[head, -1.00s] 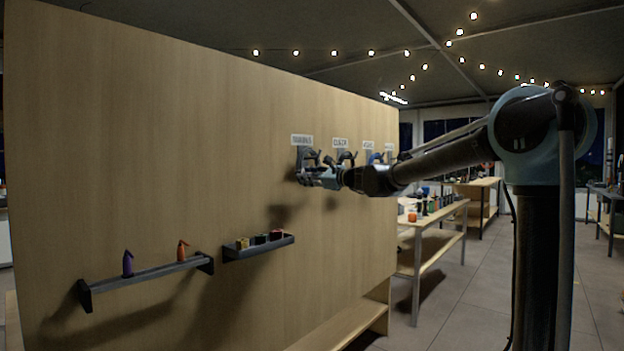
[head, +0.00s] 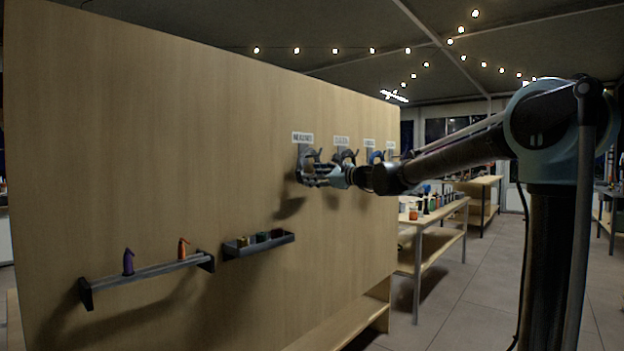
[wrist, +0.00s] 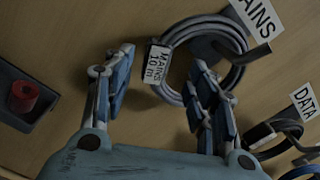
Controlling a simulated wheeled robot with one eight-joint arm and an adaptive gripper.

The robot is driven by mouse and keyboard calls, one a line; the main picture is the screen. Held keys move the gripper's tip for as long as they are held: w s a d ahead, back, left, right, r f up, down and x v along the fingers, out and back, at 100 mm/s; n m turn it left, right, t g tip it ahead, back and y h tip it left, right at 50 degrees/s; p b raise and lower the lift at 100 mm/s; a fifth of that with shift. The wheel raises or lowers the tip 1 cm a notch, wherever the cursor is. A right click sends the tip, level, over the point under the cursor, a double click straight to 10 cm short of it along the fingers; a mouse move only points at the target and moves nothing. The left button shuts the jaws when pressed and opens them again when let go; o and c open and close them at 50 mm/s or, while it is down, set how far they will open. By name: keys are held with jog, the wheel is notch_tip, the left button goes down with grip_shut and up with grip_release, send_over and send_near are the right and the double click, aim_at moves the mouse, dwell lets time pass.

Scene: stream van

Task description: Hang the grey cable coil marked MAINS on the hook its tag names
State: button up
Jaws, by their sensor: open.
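The grey cable coil (wrist: 176,92) with a white tag reading MAINS 10 m (wrist: 157,65) hangs by the board in the wrist view. A dark hook (wrist: 262,53) under the sign MAINS (wrist: 252,20) reaches through the coil's loop. My gripper (wrist: 161,60) is open, one finger left of the tag and the other across the coil's ring. I cannot tell whether a finger touches the coil. In the head view my gripper (head: 313,176) is at the leftmost hook, just below its sign (head: 303,137), and the coil there is small and partly hidden.
A DATA sign (wrist: 305,102) and a black coil (wrist: 265,135) are beside the MAINS hook. A side table (head: 440,213) stands behind the board's right edge.

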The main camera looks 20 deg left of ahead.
jog(key=v, duration=1.7)
dwell(0.4)
jog(key=shift+f, duration=0.1)
jog(key=s+d+f+n+g+h, duration=0.1)
jog(key=s+d+f+n+h, duration=0.4)
jog(key=s+d+f, duration=0.4)
jog(key=s+d+f+n+g+h, duration=0.2)
jog(key=s+d+f+n+h, duration=0.4)
jog(key=s+d+f, duration=0.4)
jog(key=s+d+f+n+g+h, duration=0.1)
jog(key=s+d+f+n+h, duration=0.4)
jog(key=s+d+f, duration=0.5)
jog(key=d+f, duration=0.4)
jog(key=f, duration=0.3)
jog(key=d+f, duration=0.4)
jog(key=f, duration=0.4)
jog(key=shift+n+g+h, duration=0.3)
jog(key=shift+n+g, duration=0.1)
jog(key=shift+a, duration=0.1)
jog(key=shift+w+f, duration=0.15)
jog(key=shift+w, duration=0.35)
